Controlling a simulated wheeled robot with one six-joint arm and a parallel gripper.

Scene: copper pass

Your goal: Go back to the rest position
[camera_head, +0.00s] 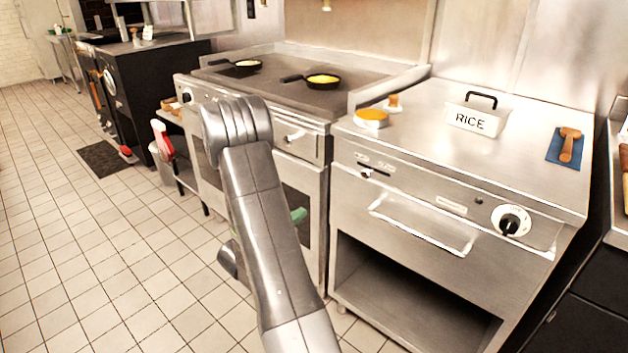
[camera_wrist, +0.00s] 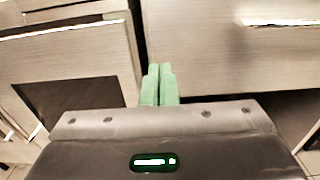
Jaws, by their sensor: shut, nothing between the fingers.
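My arm rises from the bottom of the head view and bends over in front of the stove. My gripper has green fingers, and they show in the wrist view (camera_wrist: 159,85) pressed together with nothing between them. In the head view only a bit of green (camera_head: 299,215) shows beside my arm, below the stove top and in front of the oven front; the rest is hidden behind the arm. The wrist view shows steel cabinet fronts beyond the fingers.
The stove (camera_head: 300,97) carries two pans, one with yellow food (camera_head: 323,79). The steel counter (camera_head: 430,115) holds a RICE box (camera_head: 468,120), a round orange-topped item (camera_head: 371,117) and a wooden tool on a blue cloth (camera_head: 563,158). Tiled floor (camera_head: 110,235) is open at left.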

